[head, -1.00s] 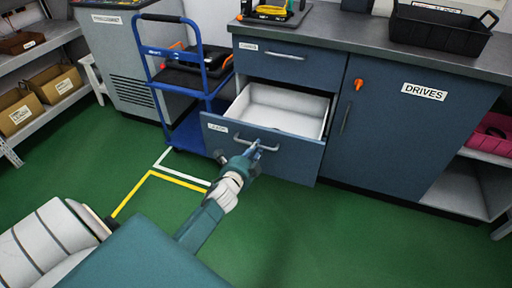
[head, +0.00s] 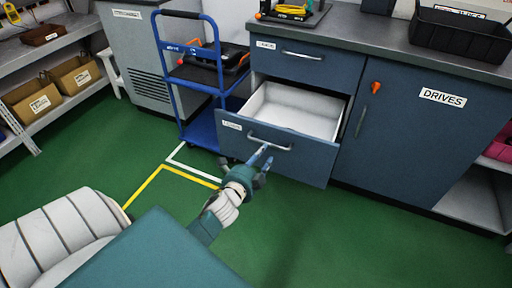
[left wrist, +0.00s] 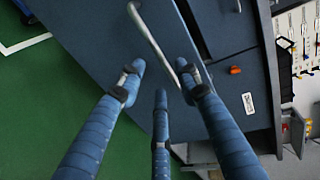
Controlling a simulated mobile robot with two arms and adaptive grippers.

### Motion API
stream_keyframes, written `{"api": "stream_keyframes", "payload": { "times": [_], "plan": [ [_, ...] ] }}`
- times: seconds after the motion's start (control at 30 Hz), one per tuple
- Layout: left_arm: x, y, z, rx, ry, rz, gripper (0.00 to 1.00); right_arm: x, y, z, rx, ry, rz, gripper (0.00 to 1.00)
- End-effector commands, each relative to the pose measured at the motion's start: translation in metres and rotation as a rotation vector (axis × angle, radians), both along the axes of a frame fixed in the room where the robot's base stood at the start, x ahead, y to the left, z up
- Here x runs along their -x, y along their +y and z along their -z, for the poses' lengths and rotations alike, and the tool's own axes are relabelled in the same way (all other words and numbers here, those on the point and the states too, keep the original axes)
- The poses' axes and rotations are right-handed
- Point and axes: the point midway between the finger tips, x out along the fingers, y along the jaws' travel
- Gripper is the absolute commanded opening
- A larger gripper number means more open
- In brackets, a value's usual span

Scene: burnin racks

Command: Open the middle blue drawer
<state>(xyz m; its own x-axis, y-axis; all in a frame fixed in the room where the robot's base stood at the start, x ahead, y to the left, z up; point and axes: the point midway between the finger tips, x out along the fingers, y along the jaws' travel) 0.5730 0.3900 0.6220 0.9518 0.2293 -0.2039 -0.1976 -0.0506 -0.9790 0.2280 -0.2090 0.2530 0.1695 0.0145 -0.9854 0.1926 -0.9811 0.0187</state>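The blue drawer (head: 308,162) below the top drawer is pulled out, and its pale, empty inside shows in the head view. Its metal bar handle (head: 271,145) is on the front; the handle (left wrist: 153,38) also crosses the upper middle of the left wrist view. My left gripper (head: 261,164) is just in front of and below the handle. In the left wrist view its blue fingers (left wrist: 160,82) are spread, with nothing held between them. Whether a fingertip touches the handle I cannot tell. My right gripper is not in view.
The top drawer (head: 303,68) is shut. A cabinet door labelled DRIVES (head: 420,135) is to the right. A blue cart (head: 198,128) stands left of the drawers. A black bin (head: 455,35) sits on the worktop. Green floor (head: 310,235) is clear before the drawer.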

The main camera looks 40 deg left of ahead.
Motion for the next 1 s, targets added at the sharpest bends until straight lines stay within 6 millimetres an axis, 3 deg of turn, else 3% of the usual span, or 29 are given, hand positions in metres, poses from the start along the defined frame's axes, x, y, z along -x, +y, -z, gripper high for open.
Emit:
{"api": "stream_keyframes", "payload": {
  "times": [0.1, 0.33, 1.0],
  "plan": [
    [0.025, -0.006, -0.004, 0.001, 0.002, 0.001, 0.34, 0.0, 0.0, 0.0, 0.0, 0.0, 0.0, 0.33],
    [0.052, -0.012, -0.011, -0.001, 0.0, 0.0, 0.34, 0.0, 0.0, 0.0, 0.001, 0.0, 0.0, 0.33],
    [0.056, -0.014, -0.012, 0.004, 0.0, -0.002, 0.34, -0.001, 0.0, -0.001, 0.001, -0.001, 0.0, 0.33]
  ]
}}
